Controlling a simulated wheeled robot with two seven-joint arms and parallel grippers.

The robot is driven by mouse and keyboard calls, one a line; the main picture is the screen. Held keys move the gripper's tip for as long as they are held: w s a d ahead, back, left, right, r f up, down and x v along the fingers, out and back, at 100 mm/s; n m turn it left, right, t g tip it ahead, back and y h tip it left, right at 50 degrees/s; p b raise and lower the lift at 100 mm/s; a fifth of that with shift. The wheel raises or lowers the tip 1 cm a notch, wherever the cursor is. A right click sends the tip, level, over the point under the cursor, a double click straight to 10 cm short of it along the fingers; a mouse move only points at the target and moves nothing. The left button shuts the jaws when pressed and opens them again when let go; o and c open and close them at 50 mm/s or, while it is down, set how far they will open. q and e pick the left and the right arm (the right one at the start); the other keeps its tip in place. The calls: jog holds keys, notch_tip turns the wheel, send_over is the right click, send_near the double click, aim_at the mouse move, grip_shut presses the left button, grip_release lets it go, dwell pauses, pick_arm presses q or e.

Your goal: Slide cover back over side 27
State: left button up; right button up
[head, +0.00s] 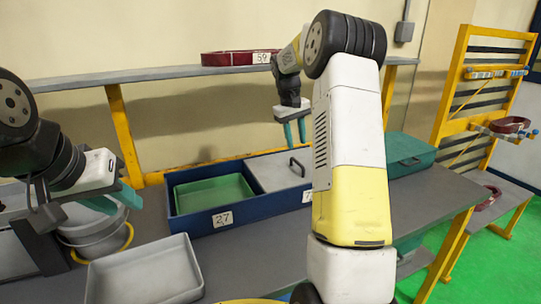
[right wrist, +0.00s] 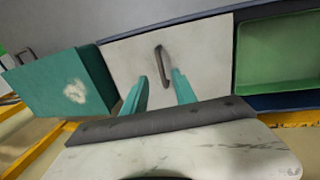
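A blue two-compartment box (head: 187,229) stands on the grey table. Its left compartment, labelled 27 (head: 222,219), is uncovered and shows a green interior (head: 215,193). A grey cover (head: 272,172) with a dark handle (head: 297,167) lies over the right compartment. In the right wrist view the cover (right wrist: 125,60) and its handle (right wrist: 163,66) lie ahead of the fingers. My right gripper (head: 290,132) is open above the cover, its teal fingers (right wrist: 160,95) apart with the handle beyond them, not gripped. My left gripper (head: 125,200) is at the left, empty, its fingers apart.
A grey tray (head: 145,274) sits at the table's front left, with round bowls (head: 95,228) behind it. A teal case (head: 408,152) stands right of the box. A shelf (head: 160,75) at the back holds a red ring (head: 232,58). A yellow rack (head: 455,85) stands at the right.

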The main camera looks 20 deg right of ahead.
aim_at(299, 163)
jog(key=f, duration=0.2)
jog(key=d+f, duration=0.1)
jog(key=f, duration=0.5)
jog(key=shift+w+d, duration=0.25)
jog(key=shift+w, duration=0.05)
grip_shut()
dwell(1.1)
